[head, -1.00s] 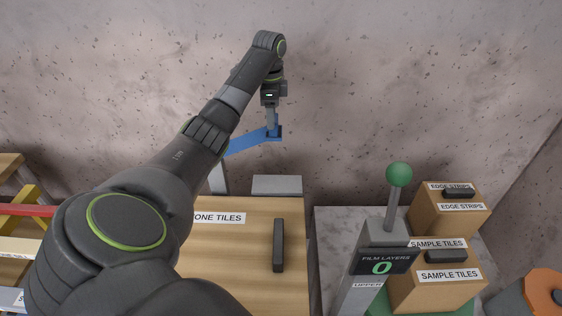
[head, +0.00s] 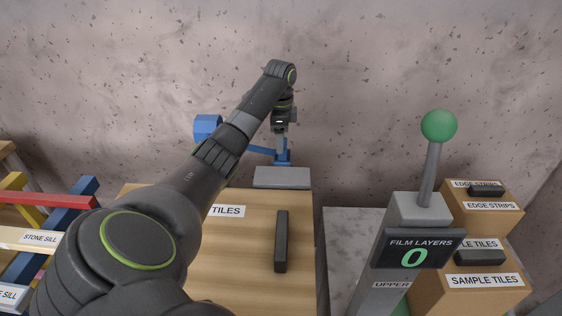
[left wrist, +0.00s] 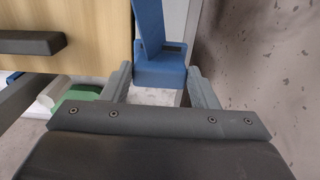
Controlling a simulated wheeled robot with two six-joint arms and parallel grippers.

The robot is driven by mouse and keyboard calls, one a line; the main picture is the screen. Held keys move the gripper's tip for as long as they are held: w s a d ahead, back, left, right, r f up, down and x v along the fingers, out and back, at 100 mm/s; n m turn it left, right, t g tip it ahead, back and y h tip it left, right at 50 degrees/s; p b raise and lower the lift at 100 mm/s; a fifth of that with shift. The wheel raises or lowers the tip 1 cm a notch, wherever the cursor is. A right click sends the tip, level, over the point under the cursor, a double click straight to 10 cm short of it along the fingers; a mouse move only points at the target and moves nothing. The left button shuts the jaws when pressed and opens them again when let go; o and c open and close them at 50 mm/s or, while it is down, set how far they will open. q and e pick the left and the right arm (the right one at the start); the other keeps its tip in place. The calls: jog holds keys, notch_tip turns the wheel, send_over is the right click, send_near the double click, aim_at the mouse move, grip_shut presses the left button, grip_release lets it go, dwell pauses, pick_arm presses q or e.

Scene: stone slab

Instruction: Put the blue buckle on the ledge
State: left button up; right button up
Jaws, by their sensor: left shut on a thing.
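The blue buckle (head: 284,159) is at the tips of my left gripper (head: 281,150), which is shut on it. It is just above or at the back edge of a light grey block, which seems to be the ledge (head: 283,178); I cannot tell whether they touch. A blue strap (head: 260,149) runs left from the buckle, partly behind my arm. In the left wrist view the buckle (left wrist: 159,75) sits between the two grey fingers, with the strap (left wrist: 148,25) leading away. My right gripper is not in view.
A wooden crate (head: 240,260) with a dark bar (head: 281,240) on top stands in front of the ledge. A grey post with a green ball (head: 438,127) and cardboard boxes (head: 485,258) stand at right. A blue part (head: 207,127) shows behind my arm. The speckled wall is behind.

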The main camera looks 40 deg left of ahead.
aim_at(280, 156)
pick_arm(q)
notch_tip(280, 156, down, 7)
jog(key=shift+r+p, duration=0.15)
jog(key=shift+p, duration=0.2)
jog(key=o, duration=1.3)
notch_tip(280, 156, up, 8)
jog(key=shift+f+b, duration=0.1)
jog(key=shift+b, duration=0.4)
notch_tip(280, 156, up, 3)
jog(key=shift+r+p, duration=0.15)
jog(key=shift+p, duration=0.8)
jog(key=shift+r+p, duration=0.5)
jog(key=shift+p, duration=0.1)
jog(key=shift+f, duration=0.1)
